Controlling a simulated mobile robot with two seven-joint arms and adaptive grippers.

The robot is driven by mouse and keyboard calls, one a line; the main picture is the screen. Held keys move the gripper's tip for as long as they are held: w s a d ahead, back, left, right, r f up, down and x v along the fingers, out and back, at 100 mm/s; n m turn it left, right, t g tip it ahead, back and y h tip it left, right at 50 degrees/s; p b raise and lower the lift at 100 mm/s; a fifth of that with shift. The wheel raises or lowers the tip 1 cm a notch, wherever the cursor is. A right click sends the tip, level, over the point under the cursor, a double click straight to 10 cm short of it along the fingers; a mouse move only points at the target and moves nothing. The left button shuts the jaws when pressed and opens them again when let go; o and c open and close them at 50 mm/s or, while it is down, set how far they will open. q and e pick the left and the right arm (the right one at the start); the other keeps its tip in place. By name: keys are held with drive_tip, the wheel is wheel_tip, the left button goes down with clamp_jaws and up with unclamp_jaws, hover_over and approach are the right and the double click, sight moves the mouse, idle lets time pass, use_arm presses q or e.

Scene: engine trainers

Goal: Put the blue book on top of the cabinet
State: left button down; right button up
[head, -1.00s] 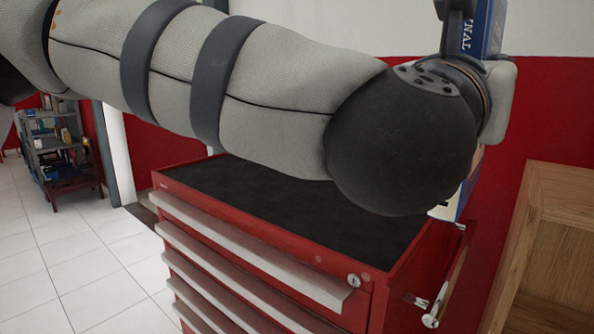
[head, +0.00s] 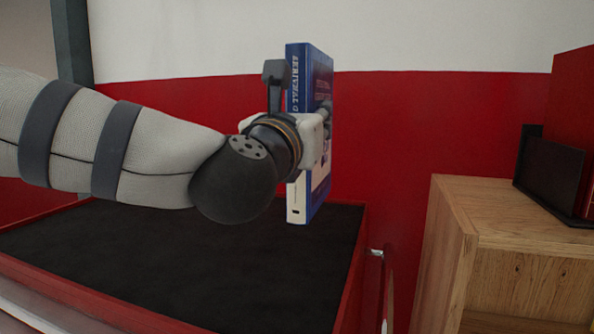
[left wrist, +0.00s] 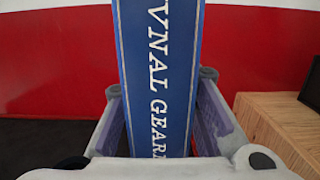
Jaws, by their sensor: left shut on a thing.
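The blue book (head: 309,80) is upright in the head view, with its lettered spine and a cover showing. My left gripper (head: 305,128) is shut on it around the middle and holds it in the air. In the left wrist view the book's spine (left wrist: 158,70) stands between the two fingers (left wrist: 160,115). A red tool cabinet (head: 352,270) with a flat black top is below and behind my left arm. The book appears above the far right part of that top, apart from it. My right gripper is not in view.
A wooden cabinet (head: 450,225) stands at the right, with a dark object (head: 550,178) and a red box on its top. It also shows in the left wrist view (left wrist: 285,120). The visible black top of the red cabinet is bare. A red and white wall is behind.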

use_arm(q)
drive_tip(key=w+f, duration=0.3)
drive_tip(key=f, duration=0.4)
drive_tip(key=shift+w+a+b, duration=0.3)
drive_tip(key=shift+a+b, duration=0.05)
drive_tip(key=shift+f, duration=0.15)
drive_tip(key=shift+f, duration=0.2)
drive_tip(key=c, duration=1.3)
unclamp_jaws()
